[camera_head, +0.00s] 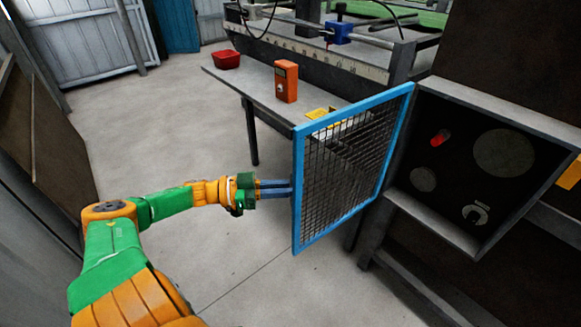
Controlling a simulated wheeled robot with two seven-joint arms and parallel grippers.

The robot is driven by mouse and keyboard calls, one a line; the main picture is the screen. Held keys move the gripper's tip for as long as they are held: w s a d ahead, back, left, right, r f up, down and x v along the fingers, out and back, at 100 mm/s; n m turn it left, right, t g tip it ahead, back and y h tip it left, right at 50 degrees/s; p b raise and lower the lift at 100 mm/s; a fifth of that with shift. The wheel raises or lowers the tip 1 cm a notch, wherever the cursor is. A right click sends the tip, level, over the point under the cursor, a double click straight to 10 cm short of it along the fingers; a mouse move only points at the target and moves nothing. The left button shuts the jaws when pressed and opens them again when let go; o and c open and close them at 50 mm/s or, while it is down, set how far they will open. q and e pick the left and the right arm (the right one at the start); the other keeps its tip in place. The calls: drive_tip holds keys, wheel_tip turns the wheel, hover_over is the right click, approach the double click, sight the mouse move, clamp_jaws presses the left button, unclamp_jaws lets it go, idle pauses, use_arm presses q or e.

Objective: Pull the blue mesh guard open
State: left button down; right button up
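The blue mesh guard (298,215) stands swung out from the dark machine box (480,110), with its hinge side by the left edge of the box opening. The opening is uncovered and its inside shows. My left gripper (290,188) reaches from the left to the guard's free edge, at about mid height. Its two fingers lie close together, and their tips meet or pass behind the blue frame. I cannot tell whether they clamp it. My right gripper is out of view.
Inside the box are a red part (440,138) and grey round discs (505,153). Behind the guard, a grey table (236,84) holds a red bin (226,60), an orange device (286,81) and yellow items (318,113). The floor left of the guard is clear.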

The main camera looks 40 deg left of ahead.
use_arm(q)
drive_tip(key=c, duration=1.2)
unclamp_jaws()
drive_tip(key=shift+o, duration=0.2)
drive_tip(key=shift+w+d, duration=0.1)
drive_tip(key=shift+w, duration=0.05)
drive_tip(key=v, duration=0.7)
